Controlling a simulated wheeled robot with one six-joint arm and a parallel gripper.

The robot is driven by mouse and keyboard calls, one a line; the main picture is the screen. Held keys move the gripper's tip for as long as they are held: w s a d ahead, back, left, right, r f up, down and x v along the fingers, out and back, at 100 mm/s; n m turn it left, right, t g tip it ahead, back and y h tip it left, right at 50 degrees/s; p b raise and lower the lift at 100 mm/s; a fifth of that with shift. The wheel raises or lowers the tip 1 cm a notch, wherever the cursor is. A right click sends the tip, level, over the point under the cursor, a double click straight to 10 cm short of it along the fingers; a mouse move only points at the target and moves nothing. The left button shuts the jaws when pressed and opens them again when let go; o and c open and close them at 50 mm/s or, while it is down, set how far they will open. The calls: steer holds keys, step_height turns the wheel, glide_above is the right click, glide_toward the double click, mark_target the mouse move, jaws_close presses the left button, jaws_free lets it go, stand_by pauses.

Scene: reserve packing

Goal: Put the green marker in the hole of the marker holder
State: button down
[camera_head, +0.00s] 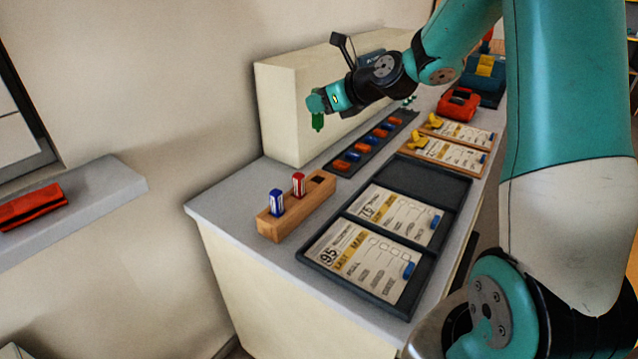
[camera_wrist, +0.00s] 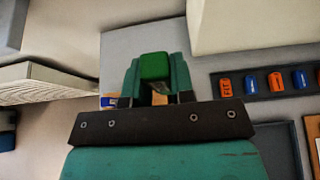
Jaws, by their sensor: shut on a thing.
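My gripper (camera_head: 318,104) is shut on the green marker (camera_head: 318,122), which points downward above the counter in the head view. In the wrist view the green marker (camera_wrist: 155,66) sits between the two fingers. The wooden marker holder (camera_head: 291,222) stands on the counter below, to the left of and nearer than my gripper. A blue marker (camera_head: 276,203) and a red marker (camera_head: 298,185) stand upright in it. A dark open hole (camera_head: 318,180) shows at its far right end. The wrist view mostly hides the holder behind the gripper.
A cream box (camera_head: 281,110) stands behind the holder, close to my gripper. A dark tray of blue and orange tags (camera_head: 346,168) and a dark tray with cards (camera_head: 321,268) lie to the right. An orange-red case (camera_head: 458,104) stands farther back. Counter space left of the holder is clear.

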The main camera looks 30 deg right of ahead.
step_height(320, 180, down, 17)
steer(key=shift+f+b, duration=0.1)
steer(key=shift+b, duration=0.95)
steer(key=shift+f, duration=0.15)
steer(key=c, duration=1)
jaws_free()
